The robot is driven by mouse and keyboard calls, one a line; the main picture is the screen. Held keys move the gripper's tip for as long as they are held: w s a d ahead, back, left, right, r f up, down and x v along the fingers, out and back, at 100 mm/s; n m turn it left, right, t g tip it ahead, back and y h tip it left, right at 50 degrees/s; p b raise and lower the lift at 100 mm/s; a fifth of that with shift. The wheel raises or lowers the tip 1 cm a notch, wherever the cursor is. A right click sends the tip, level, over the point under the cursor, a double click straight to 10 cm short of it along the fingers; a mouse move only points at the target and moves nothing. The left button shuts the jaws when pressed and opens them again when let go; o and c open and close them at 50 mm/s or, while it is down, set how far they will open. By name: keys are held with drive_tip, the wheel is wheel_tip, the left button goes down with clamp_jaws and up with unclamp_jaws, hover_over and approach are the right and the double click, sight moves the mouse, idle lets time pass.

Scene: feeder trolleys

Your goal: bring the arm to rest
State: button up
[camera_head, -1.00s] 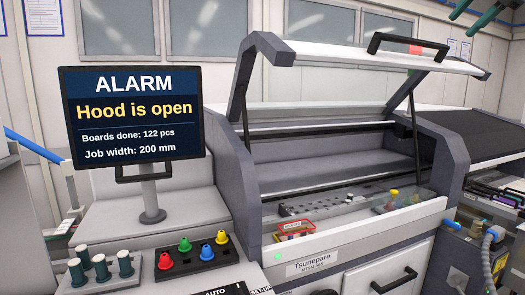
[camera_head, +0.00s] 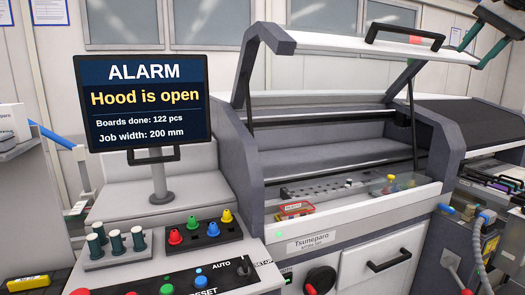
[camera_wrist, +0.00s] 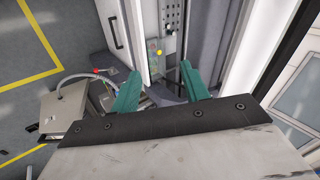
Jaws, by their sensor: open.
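My gripper shows in the wrist view (camera_wrist: 158,88), with its two green fingers spread apart and nothing between them. In the head view, part of my gripper (camera_head: 480,38) shows at the top right corner, raised in the air to the right of the open hood (camera_head: 350,45). It is apart from the machine. The rest of my arm is mostly out of the head view.
The machine (camera_head: 340,232) stands with its hood up. A monitor (camera_head: 143,103) on a post reads "Hood is open". A control panel (camera_head: 215,275) with knobs lies in front. In the wrist view, the floor (camera_wrist: 35,30) at the left has yellow lines.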

drive_tip(key=s+a+f+n+g, duration=0.25)
drive_tip(key=s+a+f, duration=0.4)
drive_tip(key=f, duration=0.35)
drive_tip(key=s+a+f+n+g, duration=0.25)
drive_tip(key=s+a+f, duration=0.4)
drive_tip(key=f, duration=0.45)
drive_tip(key=s+a+f+n+h, duration=0.1)
drive_tip(key=s+a+f+n, duration=0.2)
drive_tip(key=s+a+f, duration=0.2)
drive_tip(key=s+a+f+n+h, duration=0.1)
drive_tip(key=s+a+f+n, duration=0.2)
drive_tip(key=s+f, duration=0.9)
drive_tip(key=shift+s+a+n+g, duration=0.35)
drive_tip(key=shift+s+a, duration=0.85)
drive_tip(key=shift+s, duration=1.25)
